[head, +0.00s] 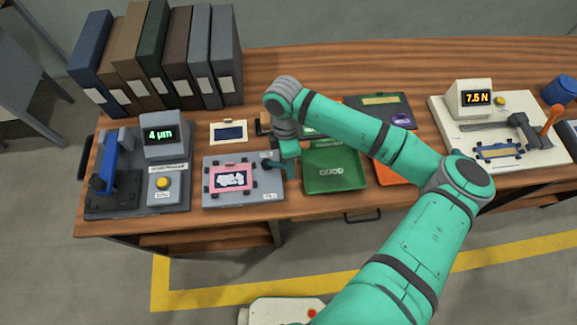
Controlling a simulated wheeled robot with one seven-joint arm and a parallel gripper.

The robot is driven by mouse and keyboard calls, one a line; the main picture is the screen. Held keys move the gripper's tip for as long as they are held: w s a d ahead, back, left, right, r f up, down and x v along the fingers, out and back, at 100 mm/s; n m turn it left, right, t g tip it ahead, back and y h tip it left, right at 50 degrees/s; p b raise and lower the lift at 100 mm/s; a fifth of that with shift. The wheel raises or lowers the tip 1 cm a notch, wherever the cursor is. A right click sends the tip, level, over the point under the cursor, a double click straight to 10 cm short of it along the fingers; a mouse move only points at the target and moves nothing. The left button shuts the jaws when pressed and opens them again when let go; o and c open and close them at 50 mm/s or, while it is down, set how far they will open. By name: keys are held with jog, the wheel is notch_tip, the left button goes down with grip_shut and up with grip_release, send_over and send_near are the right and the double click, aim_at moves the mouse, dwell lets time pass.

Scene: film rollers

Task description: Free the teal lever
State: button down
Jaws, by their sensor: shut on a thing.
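My gripper (271,164) reaches down at the right side of a grey fixture plate (243,198). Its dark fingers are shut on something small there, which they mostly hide. I cannot make out a separate teal lever; my teal wrist and arm cover that spot. On the plate lies a pink frame (214,188) around a dark picture with white shapes, with small black clamps around its edge.
Left stands a gauge reading 4 µm (160,134) with a blue lever (108,160). A green tray (334,184) is right of the gripper, beside an orange tray (387,174). Far right is a 7.5 N press (476,98) with an orange lever (553,119). Binders (165,55) line the back.

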jog(key=shift+w+a+n, duration=0.1)
jog(key=shift+w+n, duration=0.1)
jog(key=shift+n, duration=0.1)
jog(key=shift+a, duration=0.1)
jog(key=shift+s+a, duration=0.15)
jog(key=c, duration=1.6)
grip_release()
jog(key=shift+o, duration=0.8)
jog(key=shift+d, duration=0.35)
